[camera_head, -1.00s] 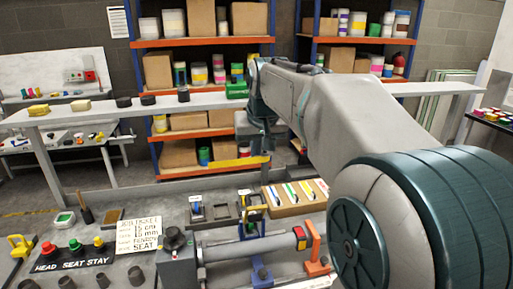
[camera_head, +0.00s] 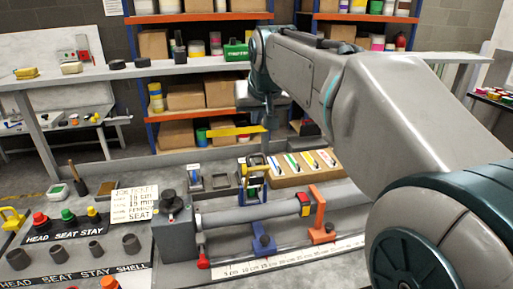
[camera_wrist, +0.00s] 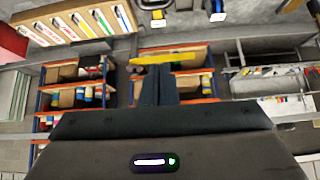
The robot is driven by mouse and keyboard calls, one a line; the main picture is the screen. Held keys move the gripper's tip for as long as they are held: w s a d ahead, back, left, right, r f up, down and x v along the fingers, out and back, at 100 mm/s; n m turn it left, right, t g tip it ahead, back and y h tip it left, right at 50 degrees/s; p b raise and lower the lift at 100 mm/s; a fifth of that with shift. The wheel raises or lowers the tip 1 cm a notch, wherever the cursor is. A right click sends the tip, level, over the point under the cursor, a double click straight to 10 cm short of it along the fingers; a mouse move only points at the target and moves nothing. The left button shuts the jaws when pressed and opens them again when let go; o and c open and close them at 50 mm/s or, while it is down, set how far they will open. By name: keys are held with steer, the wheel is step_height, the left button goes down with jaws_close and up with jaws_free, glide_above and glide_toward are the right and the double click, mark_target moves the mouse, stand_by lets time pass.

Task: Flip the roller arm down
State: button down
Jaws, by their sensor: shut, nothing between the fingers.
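My gripper (camera_head: 268,150) points down above the back of the bench, its fingers together and empty. The closed fingers also show in the wrist view (camera_wrist: 158,80). Just below and left of them in the head view is an upright blue and yellow fixture (camera_head: 253,178); I cannot tell if they touch. A grey tube (camera_head: 245,211) lies across the bench from a grey block (camera_head: 174,228). An orange upright bracket (camera_head: 319,208) stands by the tube, with a blue support (camera_head: 263,241) in front. I cannot tell for certain which part is the roller arm.
A yellow strip (camera_head: 234,132) lies behind the fixture. A tray of coloured markers (camera_head: 290,180) is right of it. A job ticket (camera_head: 135,204) and a button panel (camera_head: 66,229) are at left. A raised shelf (camera_head: 190,66) crosses behind.

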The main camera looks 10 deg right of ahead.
mark_target(257, 154)
steer(key=f, duration=0.3)
steer(key=w+f+p, duration=0.1)
steer(key=f, duration=0.2)
steer(key=w+f, duration=0.1)
steer(key=f, duration=0.2)
steer(key=shift+w+f, duration=0.1)
steer(key=shift+w, duration=0.1)
steer(key=shift+s+f, duration=0.1)
steer(key=shift+f, duration=0.05)
stand_by(0.5)
steer(key=shift+s+f+b, duration=0.1)
steer(key=shift+b, duration=0.45)
steer(key=shift+s+d+t, duration=0.1)
steer(key=shift+s+t, duration=0.15)
steer(key=shift+t, duration=0.05)
steer(key=shift+b, duration=0.5)
